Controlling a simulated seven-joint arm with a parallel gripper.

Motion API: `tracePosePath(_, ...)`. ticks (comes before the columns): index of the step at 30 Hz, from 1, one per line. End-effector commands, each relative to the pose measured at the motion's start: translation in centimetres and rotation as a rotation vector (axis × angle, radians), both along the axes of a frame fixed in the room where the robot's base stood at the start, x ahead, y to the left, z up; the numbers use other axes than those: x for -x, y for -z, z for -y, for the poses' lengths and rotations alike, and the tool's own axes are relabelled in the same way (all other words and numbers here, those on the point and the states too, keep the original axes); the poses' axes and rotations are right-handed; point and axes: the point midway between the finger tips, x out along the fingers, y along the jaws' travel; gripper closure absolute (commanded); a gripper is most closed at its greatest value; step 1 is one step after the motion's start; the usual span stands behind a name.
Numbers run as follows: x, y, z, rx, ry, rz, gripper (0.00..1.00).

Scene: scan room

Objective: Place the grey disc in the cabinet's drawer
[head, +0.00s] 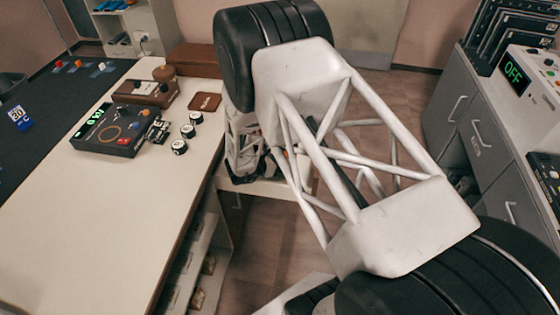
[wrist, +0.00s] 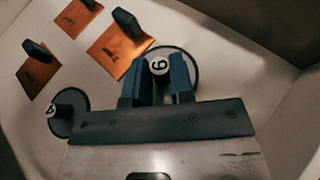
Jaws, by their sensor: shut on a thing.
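My gripper (wrist: 166,82) is shut on the knob, marked with a digit, of a round grey disc (wrist: 190,62) with a dark rim in the wrist view. The fingers cover part of the disc. They are inside or above a pale, box-like space that looks like an open drawer (wrist: 250,65). I cannot tell whether the disc touches its floor. In the head view my arm hides the fingertips, and the wrist is low beside the pale table.
A second dark disc (wrist: 72,122) with a numbered knob lies left of the fingers. Several orange plates (wrist: 122,45) with dark handles lie farther off. In the head view, a pale table (head: 90,220) stands left, and grey cabinets (head: 485,140) with handles stand right.

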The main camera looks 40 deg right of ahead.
Motion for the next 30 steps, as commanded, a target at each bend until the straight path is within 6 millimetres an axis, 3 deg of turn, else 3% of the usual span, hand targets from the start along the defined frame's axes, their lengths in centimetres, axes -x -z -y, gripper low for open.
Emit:
tracePosePath(18,0.0,1.1,0.0,0.0,0.0,-0.001,1.0)
tracePosePath(19,0.1,1.1,0.0,0.0,-0.001,-0.002,0.74)
tracePosePath(23,0.1,1.2,0.0,-0.001,0.0,-0.003,0.54)
tracePosePath(30,0.2,1.3,0.0,-0.001,0.0,-0.005,0.53)
